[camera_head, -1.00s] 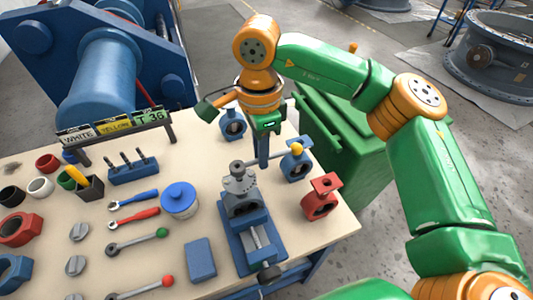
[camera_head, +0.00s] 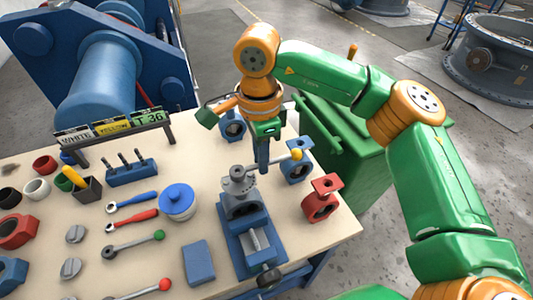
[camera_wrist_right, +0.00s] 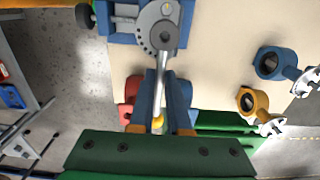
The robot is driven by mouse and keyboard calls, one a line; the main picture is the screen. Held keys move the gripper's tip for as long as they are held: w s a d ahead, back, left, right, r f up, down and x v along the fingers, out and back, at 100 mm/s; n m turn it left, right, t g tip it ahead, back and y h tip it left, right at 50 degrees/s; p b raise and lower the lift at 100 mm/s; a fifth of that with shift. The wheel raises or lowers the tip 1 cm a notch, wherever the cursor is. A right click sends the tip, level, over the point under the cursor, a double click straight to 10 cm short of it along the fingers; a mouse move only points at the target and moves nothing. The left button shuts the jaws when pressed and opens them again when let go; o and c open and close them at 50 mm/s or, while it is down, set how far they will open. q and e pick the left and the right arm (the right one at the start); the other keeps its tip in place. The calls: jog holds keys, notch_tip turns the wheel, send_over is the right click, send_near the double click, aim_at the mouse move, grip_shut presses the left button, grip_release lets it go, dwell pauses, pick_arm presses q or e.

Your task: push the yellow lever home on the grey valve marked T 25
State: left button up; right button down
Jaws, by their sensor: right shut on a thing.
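The grey valve (camera_head: 240,207) sits in a blue vise (camera_head: 237,238) near the table's right end. Its marking is too small to read. The yellow lever, a steel rod with a yellow ball end (camera_head: 296,154), runs right from the valve's top hub (camera_head: 238,176). In the right wrist view the rod (camera_wrist_right: 160,62) runs from the hub down between my fingers, and the ball (camera_wrist_right: 158,122) shows beyond them. My right gripper (camera_head: 262,168) is shut on the rod, between hub and ball; its fingers (camera_wrist_right: 160,80) also show in the right wrist view. My left gripper is out of view.
Blue valves (camera_head: 232,128) and a red valve (camera_head: 321,204) stand near the lever. A sign rack (camera_head: 115,128) stands at the back.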

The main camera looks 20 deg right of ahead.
jog(key=shift+f, duration=0.1)
dwell(0.5)
jog(key=shift+p, duration=0.65)
jog(key=shift+f, duration=0.1)
jog(key=shift+f+b, duration=0.45)
jog(key=c, duration=0.8)
grip_release()
